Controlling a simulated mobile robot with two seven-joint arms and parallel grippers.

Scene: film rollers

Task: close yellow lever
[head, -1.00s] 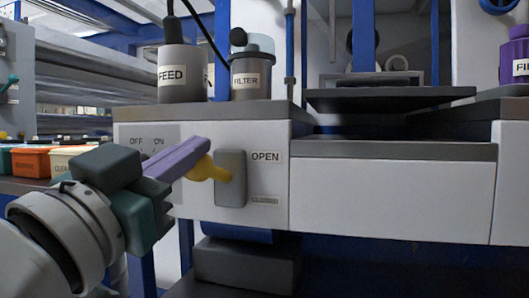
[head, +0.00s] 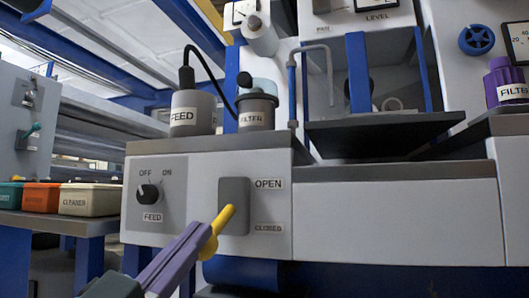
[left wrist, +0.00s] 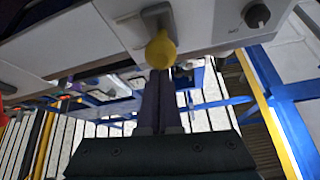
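The yellow lever (head: 217,231) sticks out from a grey plate (head: 235,196) on the white panel, slanting down and left towards me. Labels OPEN (head: 269,184) and CLOSED (head: 268,228) stand right of the plate. The lever's end is about level with or below CLOSED. My left gripper (head: 203,236) has its purple fingers together, their tips at the lever's left side, seemingly touching it. In the left wrist view the lever's round yellow end (left wrist: 161,50) sits just beyond the fingertips (left wrist: 160,76), not visibly between them. My right gripper is out of view.
A black FEED knob (head: 149,194) is left of the lever on the same panel. FEED (head: 192,113) and FILTER (head: 257,110) canisters stand on the ledge above. Several coloured bins (head: 88,200) are at the left. A blue part lies below the panel.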

